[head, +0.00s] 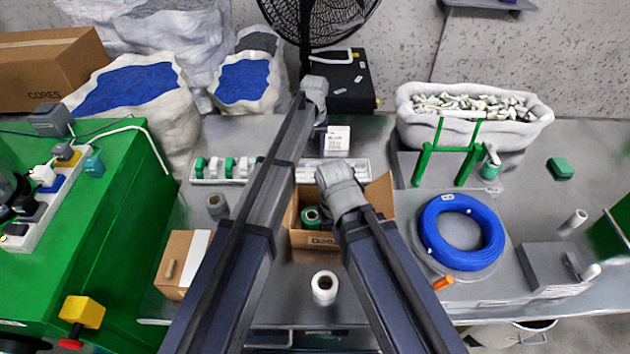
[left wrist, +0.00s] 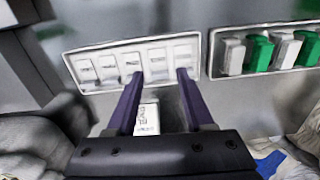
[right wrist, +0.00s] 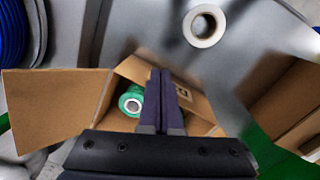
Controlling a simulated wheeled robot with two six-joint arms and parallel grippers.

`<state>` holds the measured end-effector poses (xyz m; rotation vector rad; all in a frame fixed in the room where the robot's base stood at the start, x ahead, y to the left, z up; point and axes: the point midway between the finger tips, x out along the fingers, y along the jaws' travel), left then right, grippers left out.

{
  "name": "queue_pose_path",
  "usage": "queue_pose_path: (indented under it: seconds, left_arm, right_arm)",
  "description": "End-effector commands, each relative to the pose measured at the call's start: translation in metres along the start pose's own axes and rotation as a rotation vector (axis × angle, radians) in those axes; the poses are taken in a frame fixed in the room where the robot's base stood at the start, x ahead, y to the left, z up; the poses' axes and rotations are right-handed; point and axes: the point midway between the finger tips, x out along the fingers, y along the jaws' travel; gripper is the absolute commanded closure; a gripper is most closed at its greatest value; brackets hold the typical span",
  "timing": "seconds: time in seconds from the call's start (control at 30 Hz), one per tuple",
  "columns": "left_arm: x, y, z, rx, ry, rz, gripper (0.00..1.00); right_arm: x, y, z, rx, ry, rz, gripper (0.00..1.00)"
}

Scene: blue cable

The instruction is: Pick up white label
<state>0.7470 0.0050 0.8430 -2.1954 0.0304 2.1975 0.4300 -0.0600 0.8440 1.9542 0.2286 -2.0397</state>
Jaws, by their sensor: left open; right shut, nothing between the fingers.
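The white label (head: 337,140), a small pale block with dark print, is on the grey table behind a tray of white pieces. In the left wrist view the label (left wrist: 148,118) shows between the fingers, its lower part hidden by the gripper body. My left gripper (left wrist: 158,76) is open, with its fingertips overlapping the tray in the picture; whether it touches the label cannot be told. In the head view the left wrist (head: 316,92) is just behind and left of the label. My right gripper (right wrist: 160,76) is shut and empty over the open cardboard box.
The tray (left wrist: 92,88) of white pieces lies beside a tray of green and white pieces (head: 228,168). The cardboard box (head: 322,238) holds a green roll (head: 311,216). A white roll (head: 324,287) stands in front. A blue cable coil (head: 462,232) is at right. A fan stands behind.

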Motion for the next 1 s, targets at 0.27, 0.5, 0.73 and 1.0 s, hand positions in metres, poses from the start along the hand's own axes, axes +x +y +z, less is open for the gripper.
queue_pose_path:
  seconds: [0.27,0.5,0.73,1.0]
  left_arm:
    - [0.024,0.003,-0.036,-0.031,0.001,0.011,0.47]
    - [0.030,0.003,-0.036,-0.032,0.001,0.011,0.47]
    - [0.050,0.003,-0.036,-0.031,0.001,0.011,0.47]
    - [0.054,0.003,-0.037,-0.031,0.001,0.011,0.47]
  right_arm:
    - [0.024,-0.002,-0.001,0.001,0.000,-0.001,1.00]
    - [0.030,-0.003,-0.002,0.000,0.000,-0.001,1.00]
    - [0.050,-0.005,-0.003,0.000,0.000,-0.001,1.00]
    - [0.054,-0.005,-0.003,0.000,0.000,-0.001,1.00]
